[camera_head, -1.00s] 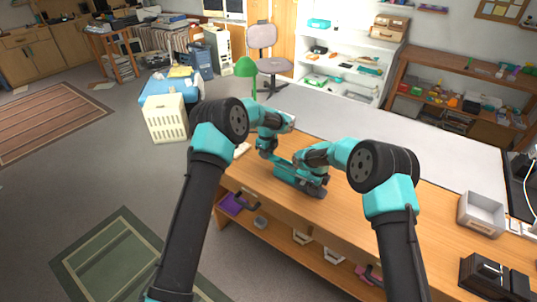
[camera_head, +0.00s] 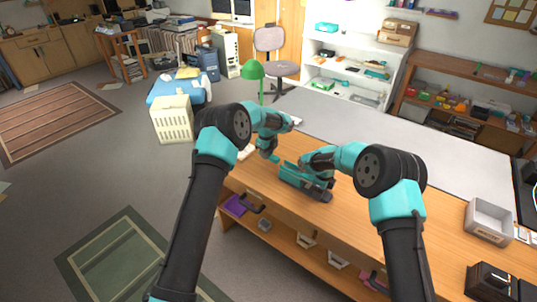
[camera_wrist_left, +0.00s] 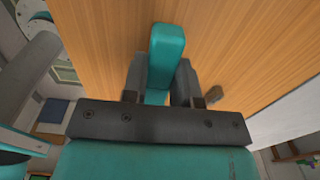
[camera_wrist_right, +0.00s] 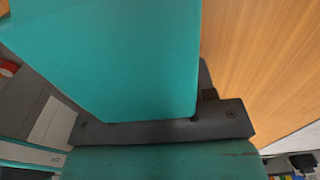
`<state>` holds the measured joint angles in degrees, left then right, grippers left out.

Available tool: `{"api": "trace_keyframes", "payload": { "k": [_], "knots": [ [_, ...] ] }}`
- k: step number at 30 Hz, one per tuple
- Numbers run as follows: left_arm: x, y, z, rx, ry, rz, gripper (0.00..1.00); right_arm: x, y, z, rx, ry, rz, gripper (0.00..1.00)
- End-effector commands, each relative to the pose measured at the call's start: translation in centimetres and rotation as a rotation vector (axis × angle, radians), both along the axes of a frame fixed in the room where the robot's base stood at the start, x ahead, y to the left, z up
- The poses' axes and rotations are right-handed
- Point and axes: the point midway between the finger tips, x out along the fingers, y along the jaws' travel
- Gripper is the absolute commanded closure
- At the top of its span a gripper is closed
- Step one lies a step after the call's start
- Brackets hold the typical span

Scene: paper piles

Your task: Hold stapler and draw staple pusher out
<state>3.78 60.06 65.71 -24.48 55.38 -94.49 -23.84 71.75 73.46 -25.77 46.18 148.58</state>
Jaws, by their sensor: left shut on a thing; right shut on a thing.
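The teal stapler (camera_head: 290,176) lies along the wooden table in the head view, with a dark part at its near right end. My right gripper (camera_head: 311,178) is shut on its body. In the right wrist view the stapler (camera_wrist_right: 115,60) is a large teal block that hides most of the fingers. My left gripper (camera_head: 270,155) is just off the stapler's far left end, shut on a small teal piece, seemingly the staple pusher (camera_wrist_left: 166,50), which stands between both dark fingers in the left wrist view. Whether the pusher still touches the stapler is too small to tell.
The wooden table (camera_head: 400,225) is mostly clear around the arms. A grey bin (camera_head: 489,220) and a dark box (camera_head: 492,283) stand at the right. A green lamp (camera_head: 253,70) is beyond the far left end. Shelves below the tabletop hold small items.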

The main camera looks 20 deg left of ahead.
Motion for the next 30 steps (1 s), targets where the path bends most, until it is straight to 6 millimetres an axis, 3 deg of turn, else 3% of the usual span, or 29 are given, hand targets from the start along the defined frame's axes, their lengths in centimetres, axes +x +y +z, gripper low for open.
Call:
{"api": "trace_keyframes", "payload": {
  "k": [17,18,26,30],
  "knots": [
    [0.22,0.9,0.0,0.0,0.0,-0.001,0.96,0.01,-0.01,0.01,0.0,0.0,0.0,0.89],
    [0.23,0.9,0.0,0.0,0.0,-0.001,0.96,0.01,-0.01,0.01,0.0,0.0,0.0,0.46],
    [0.23,0.89,0.0,0.0,0.0,-0.001,0.96,0.0,0.0,0.01,0.0,0.0,0.0,0.22],
    [0.23,0.89,0.0,0.0,0.0,-0.001,0.96,0.0,0.0,0.01,0.0,0.0,0.0,0.2]
  ]
}}
